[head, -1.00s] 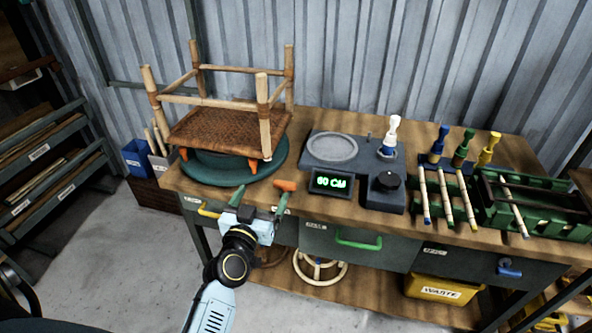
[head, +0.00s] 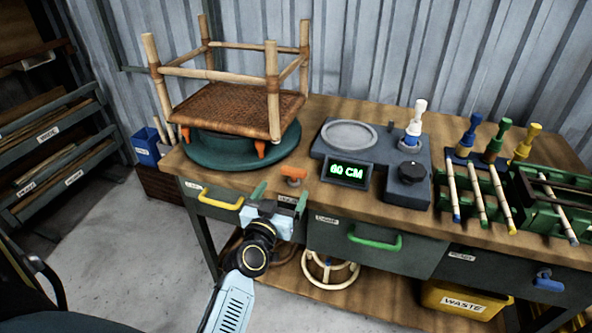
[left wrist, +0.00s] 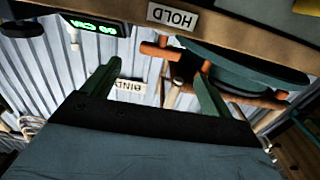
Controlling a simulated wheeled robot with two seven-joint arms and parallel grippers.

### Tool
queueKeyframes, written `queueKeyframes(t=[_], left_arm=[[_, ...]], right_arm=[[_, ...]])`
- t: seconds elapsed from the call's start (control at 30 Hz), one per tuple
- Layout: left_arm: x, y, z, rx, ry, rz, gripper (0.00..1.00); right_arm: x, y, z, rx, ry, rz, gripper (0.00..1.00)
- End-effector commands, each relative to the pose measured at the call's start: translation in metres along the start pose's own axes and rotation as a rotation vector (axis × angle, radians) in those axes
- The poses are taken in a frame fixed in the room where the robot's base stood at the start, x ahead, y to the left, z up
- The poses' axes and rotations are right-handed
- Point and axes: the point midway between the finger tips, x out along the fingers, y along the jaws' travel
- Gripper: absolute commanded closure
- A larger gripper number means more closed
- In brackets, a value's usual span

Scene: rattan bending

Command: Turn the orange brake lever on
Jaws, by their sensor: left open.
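The orange brake lever (head: 293,172) is a short bar on a stub at the table's front edge, beside the turntable (head: 200,157). In the left wrist view, which is upside down, the orange lever (left wrist: 160,51) lies ahead of the fingertips, roughly between them. My left gripper (head: 280,194) is open and empty, its green fingers pointing toward the lever and just short of it. It also shows in the left wrist view (left wrist: 161,68). My right gripper is not in view.
A rattan chair frame (head: 222,102) stands upside down on the turntable. A station with a "60 CM" display (head: 347,171) is to the right. Drawers with a yellow handle (head: 220,201) and a green handle (head: 374,242) are below the table edge. A HOLD label (left wrist: 172,17) is near the lever.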

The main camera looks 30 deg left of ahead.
Motion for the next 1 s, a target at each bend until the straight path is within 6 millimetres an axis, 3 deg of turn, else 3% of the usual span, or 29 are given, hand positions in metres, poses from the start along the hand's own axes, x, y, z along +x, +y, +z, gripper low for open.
queueKeyframes(t=[0.3, 0.5, 0.7, 1.0], left_arm=[[0.062, 0.000, 0.000, -0.002, 0.002, -0.001, 0.15], [0.093, -0.001, 0.001, -0.001, 0.001, -0.001, 0.15], [0.108, 0.000, 0.001, 0.000, 0.000, -0.001, 0.15], [0.111, -0.001, 0.000, 0.000, -0.001, -0.001, 0.15]], right_arm=[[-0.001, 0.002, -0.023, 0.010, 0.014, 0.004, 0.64], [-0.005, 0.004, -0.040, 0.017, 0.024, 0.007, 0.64], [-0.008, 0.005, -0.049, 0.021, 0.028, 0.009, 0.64], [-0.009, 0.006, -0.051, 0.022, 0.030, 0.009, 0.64]])
